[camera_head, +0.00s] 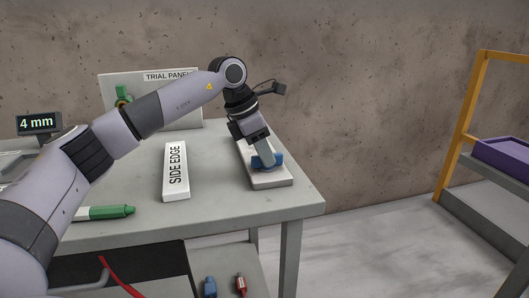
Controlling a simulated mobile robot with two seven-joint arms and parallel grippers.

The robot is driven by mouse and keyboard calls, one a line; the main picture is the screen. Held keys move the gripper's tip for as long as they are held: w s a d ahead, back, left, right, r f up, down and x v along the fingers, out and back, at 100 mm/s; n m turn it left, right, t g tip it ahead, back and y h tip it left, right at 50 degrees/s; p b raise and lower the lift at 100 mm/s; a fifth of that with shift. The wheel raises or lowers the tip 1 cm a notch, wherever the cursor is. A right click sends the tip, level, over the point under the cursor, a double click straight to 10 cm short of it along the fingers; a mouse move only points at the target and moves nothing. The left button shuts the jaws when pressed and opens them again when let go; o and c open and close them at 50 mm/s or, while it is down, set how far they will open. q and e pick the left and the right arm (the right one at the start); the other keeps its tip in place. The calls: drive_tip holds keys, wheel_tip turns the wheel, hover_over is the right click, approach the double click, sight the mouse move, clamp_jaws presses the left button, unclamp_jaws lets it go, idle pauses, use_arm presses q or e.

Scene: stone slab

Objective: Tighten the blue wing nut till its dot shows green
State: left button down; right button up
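The blue wing nut (275,162) sits on a pale block (270,179) near the right end of the table. My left gripper (265,155) points down over the wing nut from above. Its fingers overlap the nut in the picture and hide its middle. I cannot tell whether they are closed on it or only beside it. No dot on the nut shows, neither green nor another colour. My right gripper is not in view.
A grey table (225,214) carries a white "SIDE EDGE" block (174,188), an upright "TRIAL PANEL" (184,116), a green marker-like object (110,212) and a "4 mm" display (38,124). A shelf with a purple crate (505,153) stands right. Floor between is clear.

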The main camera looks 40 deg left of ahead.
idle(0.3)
use_arm(q)
drive_tip(key=shift+r+m+g+p, duration=0.1)
drive_tip(key=shift+m+g+p, duration=0.3)
drive_tip(key=shift+p, duration=0.45)
drive_tip(key=m+g+h+p, duration=0.1)
drive_tip(key=m+p, duration=0.2)
drive_tip(key=p, duration=0.2)
drive_tip(key=shift+m, duration=0.4)
drive_tip(key=shift+m+p, duration=0.55)
drive_tip(key=shift+m, duration=0.25)
drive_tip(key=shift+w+f+m+g+p, duration=0.1)
drive_tip(key=shift+f+m+g+p, duration=0.2)
drive_tip(key=shift+m+g+p, duration=0.7)
drive_tip(key=shift+m+t, duration=0.3)
drive_tip(key=c, duration=1.1)
unclamp_jaws()
drive_tip(key=shift+r, duration=0.15)
